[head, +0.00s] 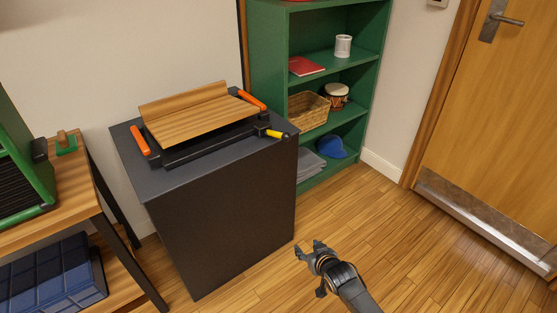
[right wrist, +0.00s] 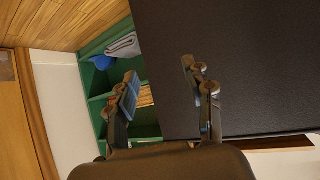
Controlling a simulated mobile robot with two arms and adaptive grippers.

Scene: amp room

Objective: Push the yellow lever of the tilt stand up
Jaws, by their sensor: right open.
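The tilt stand (head: 205,122) sits on top of a dark cabinet in the head view, with a tilted wooden plate, a black frame and orange parts at its left and right. The yellow lever (head: 277,134) sticks out at the stand's right front corner, beyond the cabinet's top edge. My right gripper (head: 311,250) is open and empty, low in front of the cabinet's right side and well below the lever. The right wrist view shows its two fingers apart (right wrist: 160,85) with the dark cabinet side behind; the lever is not in that view. My left gripper is not in view.
The dark cabinet (head: 225,220) carries the stand. A green shelf (head: 335,125) with a basket, drum, mug and blue cap stands close at its right. A wooden table (head: 70,200) is at the left. Wooden floor (head: 420,260) is free at the right, before a door (head: 500,130).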

